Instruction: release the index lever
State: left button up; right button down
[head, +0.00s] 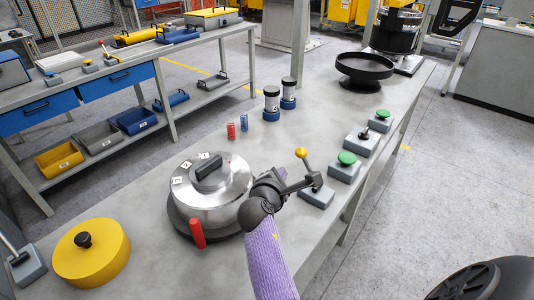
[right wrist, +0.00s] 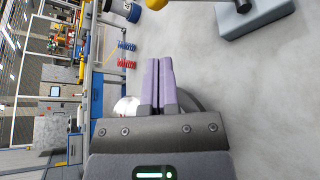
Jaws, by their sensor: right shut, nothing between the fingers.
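The index lever, which I take to be the lever with a yellow ball knob (head: 301,153), stands on a small grey box (head: 317,195) near the table's right edge. Its stick leans left in the head view. The right wrist view shows the yellow knob (right wrist: 155,4) and the grey box (right wrist: 255,14) at the top. My right gripper (head: 297,187) is beside the lever, pointing right. Its purple fingers (right wrist: 160,82) are shut together and empty, apart from the knob in the wrist view. My left gripper is not in view.
A round metal fixture (head: 225,190) with a red handle (head: 197,233) stands just left of my right gripper. A yellow disc (head: 91,252) lies at the front left. Green-button boxes (head: 345,167) line the right edge. Red and blue pins (head: 231,131) stand behind; table between is clear.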

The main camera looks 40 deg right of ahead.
aim_at(308, 169)
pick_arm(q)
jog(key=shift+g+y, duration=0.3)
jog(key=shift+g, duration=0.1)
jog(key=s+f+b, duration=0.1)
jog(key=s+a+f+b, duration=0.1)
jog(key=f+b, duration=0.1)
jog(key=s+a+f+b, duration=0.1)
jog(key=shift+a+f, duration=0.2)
pick_arm(e)
jog(key=x, duration=1)
jog(key=shift+r, duration=0.2)
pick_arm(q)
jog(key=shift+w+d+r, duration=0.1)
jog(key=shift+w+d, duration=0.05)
pick_arm(e)
jog(key=shift+s+d, duration=0.15)
jog(key=shift+s, duration=0.05)
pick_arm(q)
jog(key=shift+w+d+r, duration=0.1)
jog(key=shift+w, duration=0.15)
pick_arm(e)
jog(key=shift+s+r+m+t, duration=0.15)
jog(key=shift+r+m+t, duration=0.1)
jog(key=shift+m+t, duration=0.05)
